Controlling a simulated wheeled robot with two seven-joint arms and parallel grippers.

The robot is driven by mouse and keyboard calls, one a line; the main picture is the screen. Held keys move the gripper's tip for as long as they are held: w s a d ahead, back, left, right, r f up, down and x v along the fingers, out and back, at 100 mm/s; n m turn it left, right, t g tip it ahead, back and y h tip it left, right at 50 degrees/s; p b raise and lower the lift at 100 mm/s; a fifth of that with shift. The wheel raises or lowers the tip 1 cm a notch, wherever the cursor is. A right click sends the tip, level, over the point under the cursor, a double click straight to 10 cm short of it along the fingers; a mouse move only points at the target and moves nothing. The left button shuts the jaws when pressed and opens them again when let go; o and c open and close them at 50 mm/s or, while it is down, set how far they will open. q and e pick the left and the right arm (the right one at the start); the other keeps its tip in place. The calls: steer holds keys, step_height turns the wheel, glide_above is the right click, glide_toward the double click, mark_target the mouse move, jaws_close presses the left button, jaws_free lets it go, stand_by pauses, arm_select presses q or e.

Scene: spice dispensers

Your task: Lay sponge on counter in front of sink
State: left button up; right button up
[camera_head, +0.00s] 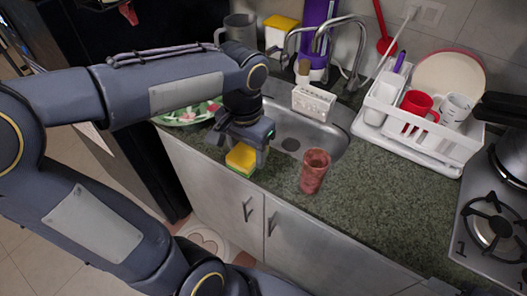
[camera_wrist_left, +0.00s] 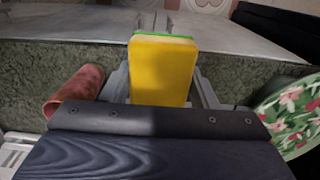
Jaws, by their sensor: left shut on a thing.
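A yellow sponge with a green layer (camera_head: 241,158) is held by my left gripper (camera_head: 246,150) at the front edge of the counter (camera_head: 345,215), left of the red cup. In the left wrist view the yellow face of the sponge (camera_wrist_left: 161,72) fills the space between the fingers of my left gripper (camera_wrist_left: 160,85), which are shut on it. I cannot tell whether the sponge touches the counter. The sink (camera_head: 335,138) is just behind the gripper, partly hidden by it. My right gripper is not in view.
A reddish cup (camera_head: 313,172) stands on the counter in front of the sink. A patterned plate (camera_head: 185,115) lies left of the sink. A white dish rack (camera_head: 420,128) with mugs stands to the right, beside the stove (camera_head: 492,225). The front counter right of the cup is clear.

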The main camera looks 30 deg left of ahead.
arm_select(q)
steer(key=w+f, duration=0.6)
steer(key=w, duration=0.1)
steer(key=shift+a+f, duration=0.15)
steer(key=shift+a, duration=0.2)
steer(key=shift+w+f, duration=0.4)
steer(key=shift+f, duration=1.6)
steer(key=shift+f, duration=0.15)
steer(key=o, duration=0.9)
steer(key=shift+o, duration=0.2)
